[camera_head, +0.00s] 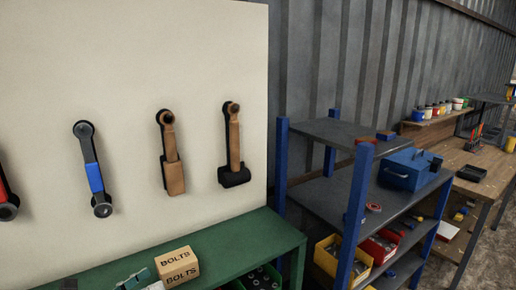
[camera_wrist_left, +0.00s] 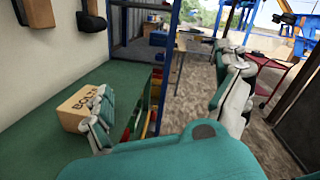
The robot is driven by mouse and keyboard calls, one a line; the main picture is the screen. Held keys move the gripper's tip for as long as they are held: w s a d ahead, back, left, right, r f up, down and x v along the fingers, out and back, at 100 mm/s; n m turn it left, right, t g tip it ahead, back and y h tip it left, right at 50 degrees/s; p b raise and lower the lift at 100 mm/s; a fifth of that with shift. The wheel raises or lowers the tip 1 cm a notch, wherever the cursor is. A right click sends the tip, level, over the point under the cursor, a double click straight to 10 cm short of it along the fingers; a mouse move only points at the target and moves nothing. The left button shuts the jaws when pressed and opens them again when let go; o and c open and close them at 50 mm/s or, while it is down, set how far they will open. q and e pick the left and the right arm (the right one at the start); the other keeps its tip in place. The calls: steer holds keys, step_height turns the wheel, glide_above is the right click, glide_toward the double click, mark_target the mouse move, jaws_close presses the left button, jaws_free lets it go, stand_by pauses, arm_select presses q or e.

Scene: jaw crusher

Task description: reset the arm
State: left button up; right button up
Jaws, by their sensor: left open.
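My left gripper (camera_wrist_left: 166,82) shows in the left wrist view with its two teal and grey fingers spread wide apart. Nothing is between the fingers. In the head view only a small part of the left gripper (camera_head: 138,281) shows at the bottom edge, just left of the bolts box (camera_head: 177,267). In the left wrist view the bolts box (camera_wrist_left: 73,112) appears just left of the left finger, partly hidden by it. My right gripper is in neither view.
A green bench (camera_head: 236,241) carries the bolts box below a white board (camera_head: 120,100) with hanging tools. A blue-posted shelf (camera_head: 360,200) holds a blue toolbox (camera_head: 410,169) and bins (camera_head: 380,245). In the left wrist view, open floor (camera_wrist_left: 190,105) lies right of the bench.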

arm_select(q)
steer(key=w+a+n+t+y, duration=0.1)
steer(key=a+n+t+y, duration=0.3)
steer(key=n, duration=0.6)
steer(key=w+a+n+t+y, duration=0.15)
steer(key=n+t+y, duration=0.35)
steer(key=n, duration=0.5)
steer(key=s+a+f+n+g+y, duration=0.35)
steer(key=f+n+y, duration=0.35)
steer(key=f+n, duration=0.25)
steer(key=s+d+f+n+g+h, duration=0.1)
steer(key=s+d+f+n+g, duration=0.4)
steer(key=s+f+g, duration=0.4)
steer(key=s+d+f+n+g+h, duration=0.2)
steer(key=s+d+f+n+g, duration=0.3)
steer(key=s+f, duration=0.45)
step_height(320, 180, down, 21)
steer(key=s+g, duration=0.1)
steer(key=s, duration=0.1)
steer(key=s+a+f, duration=0.1)
steer(key=s+f, duration=0.7)
steer(key=f, duration=0.1)
steer(key=s+a+f+g, duration=0.1)
steer(key=s+a+f, duration=0.1)
steer(key=s+f, duration=0.6)
steer(key=shift+s+a+f+m+y, duration=0.3)
steer(key=shift+f+m+y, duration=0.1)
steer(key=shift+f, duration=0.55)
